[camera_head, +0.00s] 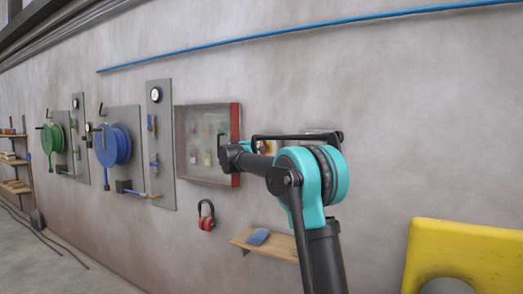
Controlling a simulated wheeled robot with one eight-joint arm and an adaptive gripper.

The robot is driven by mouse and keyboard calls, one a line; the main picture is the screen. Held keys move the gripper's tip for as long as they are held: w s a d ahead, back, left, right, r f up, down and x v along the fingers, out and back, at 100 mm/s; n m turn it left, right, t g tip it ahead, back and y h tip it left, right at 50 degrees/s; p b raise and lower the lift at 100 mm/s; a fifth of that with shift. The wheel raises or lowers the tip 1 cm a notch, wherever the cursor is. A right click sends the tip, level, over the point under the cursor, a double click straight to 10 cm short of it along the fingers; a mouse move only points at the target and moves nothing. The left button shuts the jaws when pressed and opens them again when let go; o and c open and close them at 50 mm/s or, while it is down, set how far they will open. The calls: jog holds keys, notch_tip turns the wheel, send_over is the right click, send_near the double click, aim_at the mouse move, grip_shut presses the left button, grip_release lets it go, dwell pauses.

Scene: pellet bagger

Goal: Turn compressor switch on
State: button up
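My arm reaches up from the bottom and bends left at a teal joint. Its dark end, where my gripper (230,156) is, lies in front of the right edge of the wall cabinet. The fingers are too small and dark to tell open from shut. A small yellow and red patch (265,147) shows on the wall behind my arm. It may be the compressor switch, but my arm hides most of it and its position cannot be read. I cannot tell whether my gripper touches anything.
A clear-fronted cabinet (202,171) with a red side hangs on the wall. Red ear defenders (206,216) and a small wooden shelf (272,242) with a blue item are below. Hose reels, blue (113,146) and green (52,139), hang left. A yellow machine part (464,257) stands at lower right.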

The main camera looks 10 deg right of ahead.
jog(key=o, duration=1.2)
jog(key=shift+c, duration=0.2)
jog(key=shift+s, duration=0.1)
jog(key=v, duration=1.1)
jog(key=shift+s+a, duration=0.25)
jog(key=shift+s, duration=0.05)
jog(key=shift+f, duration=0.1)
